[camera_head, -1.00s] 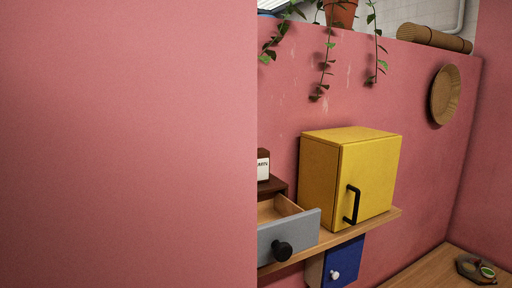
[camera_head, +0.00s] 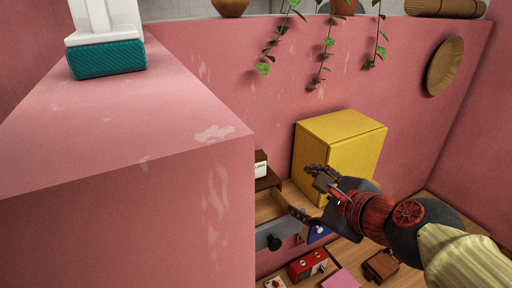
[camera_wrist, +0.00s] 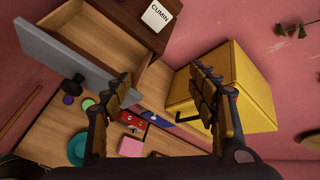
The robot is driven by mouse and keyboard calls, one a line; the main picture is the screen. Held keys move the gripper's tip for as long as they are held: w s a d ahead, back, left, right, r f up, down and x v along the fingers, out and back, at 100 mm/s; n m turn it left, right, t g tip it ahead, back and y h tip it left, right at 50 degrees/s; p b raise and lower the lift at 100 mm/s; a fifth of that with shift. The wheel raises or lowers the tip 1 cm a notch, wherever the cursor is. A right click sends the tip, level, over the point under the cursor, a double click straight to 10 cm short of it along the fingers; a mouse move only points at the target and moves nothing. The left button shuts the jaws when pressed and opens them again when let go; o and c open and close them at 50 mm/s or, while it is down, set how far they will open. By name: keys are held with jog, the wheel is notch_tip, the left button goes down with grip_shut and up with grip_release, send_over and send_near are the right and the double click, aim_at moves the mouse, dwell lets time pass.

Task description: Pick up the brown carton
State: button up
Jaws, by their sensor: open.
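A dark brown carton with a white label (camera_head: 261,156) stands on a brown drawer unit (camera_head: 267,182), partly hidden by the pink wall block. My gripper (camera_head: 309,193) is open and empty, in front of the yellow cabinet and right of the carton. Its two fingers (camera_wrist: 163,84) are spread apart in the wrist view.
The yellow cabinet (camera_head: 345,145) stands right of the drawer unit. Below are a red box (camera_head: 308,266), a pink block (camera_head: 341,279) and a small brown box (camera_head: 381,265). A pink wall block (camera_head: 120,125) fills the left. Plants hang above.

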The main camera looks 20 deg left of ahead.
aim_at(259, 158)
jog(key=w+a+r+m, duration=0.1)
jog(key=a+m, duration=0.2)
jog(key=w+a+r+m+y, duration=0.1)
jog(key=a+m, duration=0.1)
jog(key=a, duration=0.1)
jog(key=w+a+r+m, duration=0.1)
jog(key=a+m, duration=0.2)
jog(key=a, duration=0.1)
jog(key=shift+r+m+t+y+b, duration=0.1)
jog(key=shift+m+t+y+b, duration=0.2)
jog(key=shift+b, duration=0.05)
jog(key=b+x, duration=0.1)
jog(key=x, duration=0.6)
jog(key=shift+w+a+b, duration=0.1)
jog(key=shift+a+b, duration=0.2)
jog(key=shift+d, duration=0.15)
jog(key=shift+c, duration=0.5)
jog(key=c, duration=1.1)
